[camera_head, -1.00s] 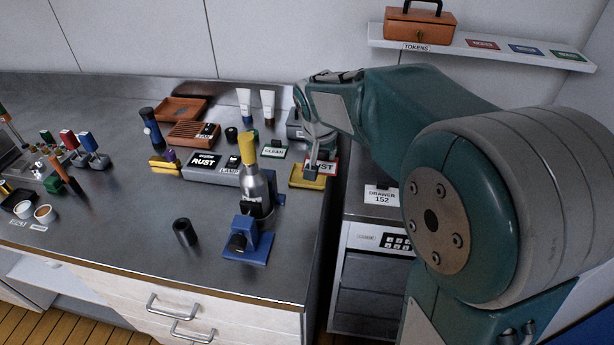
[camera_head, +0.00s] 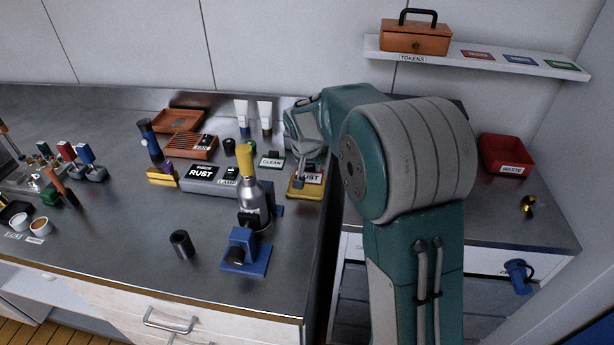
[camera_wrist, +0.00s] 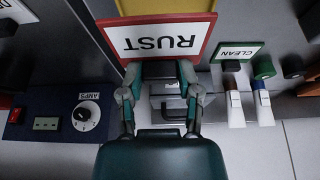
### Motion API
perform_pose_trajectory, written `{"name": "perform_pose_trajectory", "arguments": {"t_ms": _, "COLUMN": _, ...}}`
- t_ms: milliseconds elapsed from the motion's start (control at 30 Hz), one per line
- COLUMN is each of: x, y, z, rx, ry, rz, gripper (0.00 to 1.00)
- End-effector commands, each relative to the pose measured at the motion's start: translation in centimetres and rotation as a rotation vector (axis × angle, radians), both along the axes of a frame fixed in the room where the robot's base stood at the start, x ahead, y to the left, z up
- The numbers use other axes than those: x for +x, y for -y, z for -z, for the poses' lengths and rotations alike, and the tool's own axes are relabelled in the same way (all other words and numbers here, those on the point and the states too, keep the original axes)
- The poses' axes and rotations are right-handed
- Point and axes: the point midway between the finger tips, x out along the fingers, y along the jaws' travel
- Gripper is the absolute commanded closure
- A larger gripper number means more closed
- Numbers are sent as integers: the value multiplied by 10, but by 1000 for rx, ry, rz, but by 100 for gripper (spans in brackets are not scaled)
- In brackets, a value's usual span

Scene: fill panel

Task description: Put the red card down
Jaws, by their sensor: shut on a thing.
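The red card (camera_wrist: 165,42), white with a red border and the word RUST, is between the fingertips of my gripper (camera_wrist: 160,72) in the wrist view. My gripper is shut on the card's edge. In the head view the card (camera_head: 315,178) shows partly behind my gripper (camera_head: 302,172), over or just behind a yellow block (camera_head: 303,191) near the bench's right edge. I cannot tell whether the card touches anything below.
A green-bordered CLEAN card (camera_head: 271,162) stands just left of my gripper. A grey RUST box (camera_head: 203,174), a bottle with a yellow top (camera_head: 248,185) and a blue stand (camera_head: 246,250) are nearby. A red WASTE bin (camera_head: 503,157) is at right.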

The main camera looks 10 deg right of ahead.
Motion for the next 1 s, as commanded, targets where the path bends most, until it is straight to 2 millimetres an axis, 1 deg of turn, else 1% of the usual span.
{"name": "perform_pose_trajectory", "arguments": {"t_ms": 33, "x": 6, "y": 0, "z": 9, "rx": 0, "ry": -1, "rz": 0, "gripper": 92}}
{"name": "perform_pose_trajectory", "arguments": {"t_ms": 100, "x": 13, "y": 0, "z": 16, "rx": 0, "ry": 1, "rz": 0, "gripper": 92}}
{"name": "perform_pose_trajectory", "arguments": {"t_ms": 267, "x": 21, "y": 0, "z": 25, "rx": -1, "ry": 2, "rz": 0, "gripper": 92}}
{"name": "perform_pose_trajectory", "arguments": {"t_ms": 333, "x": 25, "y": 0, "z": 32, "rx": -1, "ry": 0, "rz": 0, "gripper": 92}}
{"name": "perform_pose_trajectory", "arguments": {"t_ms": 500, "x": 24, "y": 0, "z": 57, "rx": 0, "ry": -1, "rz": 0, "gripper": 92}}
{"name": "perform_pose_trajectory", "arguments": {"t_ms": 567, "x": 24, "y": 0, "z": 60, "rx": 0, "ry": 1, "rz": 0, "gripper": 92}}
{"name": "perform_pose_trajectory", "arguments": {"t_ms": 867, "x": 24, "y": 0, "z": 62, "rx": 0, "ry": 2, "rz": 0, "gripper": 92}}
{"name": "perform_pose_trajectory", "arguments": {"t_ms": 900, "x": 25, "y": 0, "z": 62, "rx": 0, "ry": 2, "rz": 0, "gripper": 42}}
{"name": "perform_pose_trajectory", "arguments": {"t_ms": 933, "x": 25, "y": 0, "z": 61, "rx": 0, "ry": 2, "rz": 0, "gripper": 29}}
{"name": "perform_pose_trajectory", "arguments": {"t_ms": 967, "x": 25, "y": 0, "z": 61, "rx": 0, "ry": 2, "rz": 0, "gripper": 21}}
{"name": "perform_pose_trajectory", "arguments": {"t_ms": 1000, "x": 25, "y": 0, "z": 61, "rx": 0, "ry": 2, "rz": 0, "gripper": 21}}
